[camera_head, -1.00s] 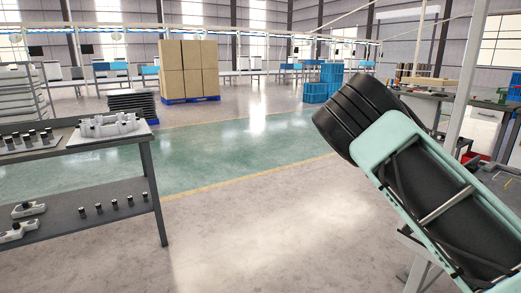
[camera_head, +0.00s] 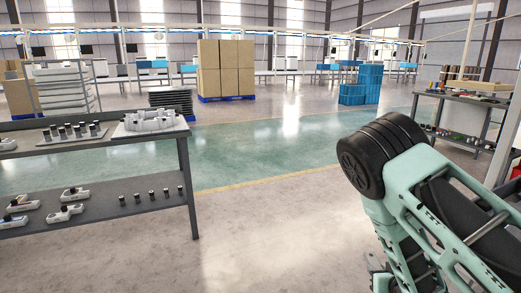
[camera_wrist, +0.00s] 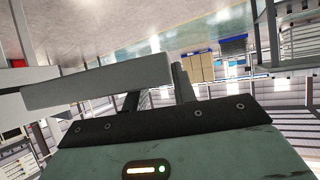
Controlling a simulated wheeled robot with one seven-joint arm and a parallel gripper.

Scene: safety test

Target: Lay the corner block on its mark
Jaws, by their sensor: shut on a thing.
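My gripper (camera_wrist: 155,92) shows in the wrist view, shut on a long, pale grey block, which I take to be the corner block (camera_wrist: 85,85). The block lies across the fingers, slightly tilted, and reaches out to the left. It is clear of any surface that I can see. Its full shape is hidden, as only one face and its lower edge show. In the head view my arm is folded at the right, and my gripper and the block do not show there. I cannot make out the mark in either view.
A grey two-level table (camera_head: 110,187) stands at the left, with pale fixtures (camera_head: 152,120) and rows of dark pegs. A workbench (camera_head: 462,98) with small items stands at the back right. Boxes on a blue pallet (camera_head: 226,70) stand far back. The floor in the middle is clear.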

